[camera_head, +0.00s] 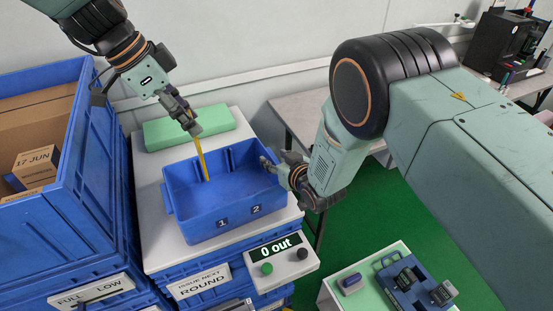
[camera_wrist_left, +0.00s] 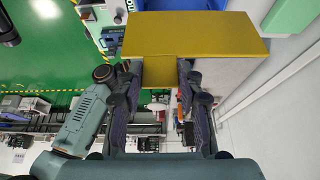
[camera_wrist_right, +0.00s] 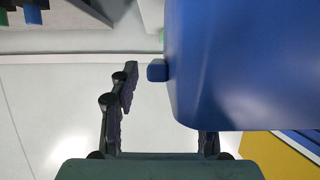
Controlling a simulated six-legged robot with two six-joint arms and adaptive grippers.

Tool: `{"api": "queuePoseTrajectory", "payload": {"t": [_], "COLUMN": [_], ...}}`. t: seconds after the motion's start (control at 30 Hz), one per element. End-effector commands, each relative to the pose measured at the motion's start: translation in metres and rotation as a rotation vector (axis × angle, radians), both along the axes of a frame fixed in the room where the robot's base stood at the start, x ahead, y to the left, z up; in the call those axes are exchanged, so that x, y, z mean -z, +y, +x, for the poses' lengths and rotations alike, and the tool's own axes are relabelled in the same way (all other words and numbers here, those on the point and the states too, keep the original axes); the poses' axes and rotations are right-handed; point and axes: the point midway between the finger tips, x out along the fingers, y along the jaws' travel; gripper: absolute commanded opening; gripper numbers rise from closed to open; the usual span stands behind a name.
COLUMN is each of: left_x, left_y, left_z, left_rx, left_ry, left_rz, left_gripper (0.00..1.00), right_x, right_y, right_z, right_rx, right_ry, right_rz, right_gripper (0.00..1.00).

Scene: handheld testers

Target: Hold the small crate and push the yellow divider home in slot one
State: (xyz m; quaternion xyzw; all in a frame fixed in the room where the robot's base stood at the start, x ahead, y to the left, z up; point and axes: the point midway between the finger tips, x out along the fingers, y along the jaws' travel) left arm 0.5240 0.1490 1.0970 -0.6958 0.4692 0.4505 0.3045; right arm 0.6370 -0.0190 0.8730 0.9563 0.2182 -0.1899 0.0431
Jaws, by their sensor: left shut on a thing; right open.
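The small blue crate (camera_head: 195,227) sits on a white-topped stand, with labels 1 and 2 on its front wall. My left gripper (camera_head: 191,126) is shut on the yellow divider (camera_head: 203,160) above the crate. The divider hangs nearly upright, edge-on, its lower end inside the crate behind label 1; I cannot tell whether it is in a slot. In the left wrist view the divider (camera_wrist_left: 195,36) is a wide plate, its narrow tab between my fingers. My right gripper (camera_head: 272,166) is open at the crate's right end. In the right wrist view the crate (camera_wrist_right: 235,65) partly hides one finger.
A green block (camera_head: 188,128) lies behind the crate. A large blue bin (camera_head: 85,165) with cardboard boxes stands close on the left. A panel reading "0 out" (camera_head: 283,248), with green and black knobs, is in front. A low stand (camera_head: 345,298) holds a blue rack of testers (camera_head: 408,285).

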Motion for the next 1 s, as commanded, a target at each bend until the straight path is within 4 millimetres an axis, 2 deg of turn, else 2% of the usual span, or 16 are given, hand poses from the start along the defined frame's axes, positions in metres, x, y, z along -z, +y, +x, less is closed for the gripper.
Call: {"api": "queuePoseTrajectory", "payload": {"t": [0.07,0.6,1.0], "left_x": [-0.0002,-0.0001,-0.0001], "left_y": [0.0000,0.0000,0.0000], "left_z": [0.0001,0.0001,0.0001], "left_rx": [0.000,0.000,0.000], "left_ry": [0.000,0.000,0.000], "left_rz": [0.000,0.000,0.000], "left_gripper": [0.00,0.00,0.00], "right_x": [0.0000,-0.0004,-0.0007], "right_y": [-0.0001,-0.0002,0.0000], "right_z": [0.0000,-0.0001,0.0001], "right_rx": [0.000,0.000,0.000], "right_ry": [0.000,-0.001,-0.002], "right_rz": [0.000,0.000,0.001], "right_gripper": [0.46,0.00,0.00]}}
